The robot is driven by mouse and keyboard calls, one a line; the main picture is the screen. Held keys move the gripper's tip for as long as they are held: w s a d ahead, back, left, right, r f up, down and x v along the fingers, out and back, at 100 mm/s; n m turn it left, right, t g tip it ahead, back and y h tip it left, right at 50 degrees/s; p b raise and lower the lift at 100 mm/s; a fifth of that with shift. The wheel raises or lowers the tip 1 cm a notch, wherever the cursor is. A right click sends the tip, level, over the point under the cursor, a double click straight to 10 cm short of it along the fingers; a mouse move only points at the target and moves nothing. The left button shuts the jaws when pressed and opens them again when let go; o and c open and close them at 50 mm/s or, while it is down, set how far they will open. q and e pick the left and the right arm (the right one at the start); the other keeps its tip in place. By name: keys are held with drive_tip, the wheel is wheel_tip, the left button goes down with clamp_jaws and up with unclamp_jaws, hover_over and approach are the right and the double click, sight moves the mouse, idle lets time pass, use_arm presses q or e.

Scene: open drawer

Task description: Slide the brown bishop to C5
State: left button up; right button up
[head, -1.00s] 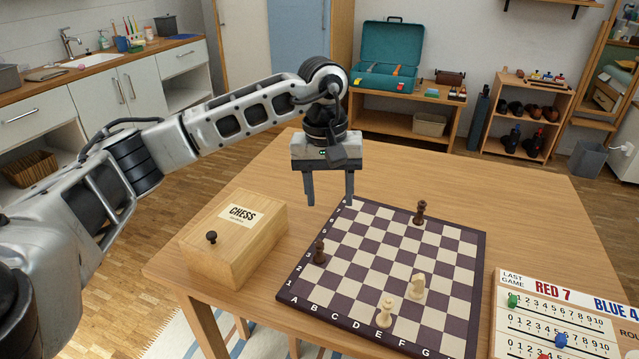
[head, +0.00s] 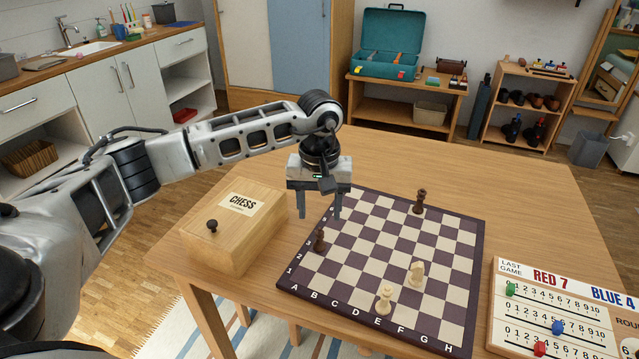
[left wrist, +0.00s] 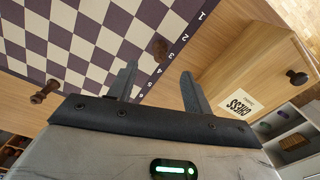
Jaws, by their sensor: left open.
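The brown bishop (head: 320,241) stands upright on the A file, around A3, near the board's left edge. In the left wrist view it shows from above as a brown piece (left wrist: 160,48) just beyond the fingertips. My left gripper (head: 319,214) is open and empty, pointing down above and slightly behind the bishop, apart from it. Its two fingers also show in the left wrist view (left wrist: 158,75). The chessboard (head: 462,320) lies flat on the table. C5 (head: 364,241) is bare. My right gripper is not in view.
A brown king (head: 420,201) stands at the far edge. A white knight (head: 416,273) and another white piece (head: 384,299) stand at the front. A wooden chess box (head: 225,250) is left of the board; a scoreboard (head: 560,300) is right.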

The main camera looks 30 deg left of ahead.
sight(320, 228)
use_arm(q)
wheel_tip(320, 228, down, 8)
drive_tip(key=shift+f, duration=0.1)
idle(0.4)
drive_tip(key=c, duration=1.1)
